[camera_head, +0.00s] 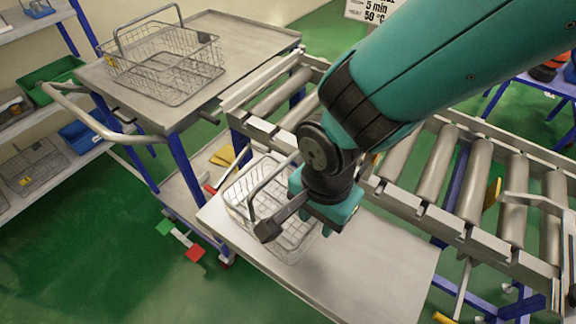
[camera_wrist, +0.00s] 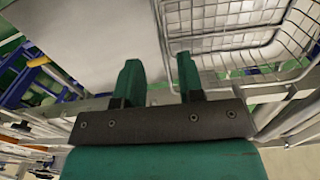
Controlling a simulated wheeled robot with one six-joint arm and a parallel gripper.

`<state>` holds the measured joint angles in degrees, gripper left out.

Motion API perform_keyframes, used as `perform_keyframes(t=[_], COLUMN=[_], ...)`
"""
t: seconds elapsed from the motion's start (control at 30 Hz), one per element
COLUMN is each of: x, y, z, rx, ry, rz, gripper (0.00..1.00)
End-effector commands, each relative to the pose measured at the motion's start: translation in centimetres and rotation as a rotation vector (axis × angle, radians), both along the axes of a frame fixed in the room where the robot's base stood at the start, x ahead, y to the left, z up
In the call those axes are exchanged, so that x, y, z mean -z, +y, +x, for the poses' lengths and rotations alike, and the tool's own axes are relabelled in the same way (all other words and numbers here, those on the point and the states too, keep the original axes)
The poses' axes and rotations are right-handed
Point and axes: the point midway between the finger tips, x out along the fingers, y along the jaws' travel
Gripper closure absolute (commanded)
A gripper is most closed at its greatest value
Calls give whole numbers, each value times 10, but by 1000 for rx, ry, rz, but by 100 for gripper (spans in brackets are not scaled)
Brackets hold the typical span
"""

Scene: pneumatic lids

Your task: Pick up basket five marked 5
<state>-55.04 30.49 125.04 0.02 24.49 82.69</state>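A wire basket (camera_head: 240,205) with a raised handle stands on a bare metal tabletop beside the roller conveyor; my gripper hides part of its right side. A second wire basket (camera_head: 165,65), its handle up, stands on the blue-legged cart at the upper left. I cannot read a 5 on either basket. My gripper (camera_head: 327,228) is at the right side of the nearer basket.
The roller conveyor (camera_head: 455,160) runs behind the metal tabletop (camera_head: 370,265), which is clear on its right. The cart top (camera_head: 250,32) has free room around its basket. Shelves with a green bin (camera_head: 50,75) and a blue bin (camera_head: 85,132) stand left.

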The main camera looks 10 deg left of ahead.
Motion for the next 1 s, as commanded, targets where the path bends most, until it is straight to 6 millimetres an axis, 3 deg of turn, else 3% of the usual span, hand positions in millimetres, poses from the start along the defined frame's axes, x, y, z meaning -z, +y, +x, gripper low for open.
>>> perform_keyframes(t=[0.17, 0.5, 0.8, 0.93, 1.0], x=[10, 52, 57, 57, 57], y=[0, 3, 3, 3, 3], z=[0, 4, 4, 4, 4], rx=[0, -1, -1, -1, -1], ry=[2, 2, 0, 0, 0], rz=[-1, -2, 1, 1, 1], gripper=[65, 65, 65, 95, 100])
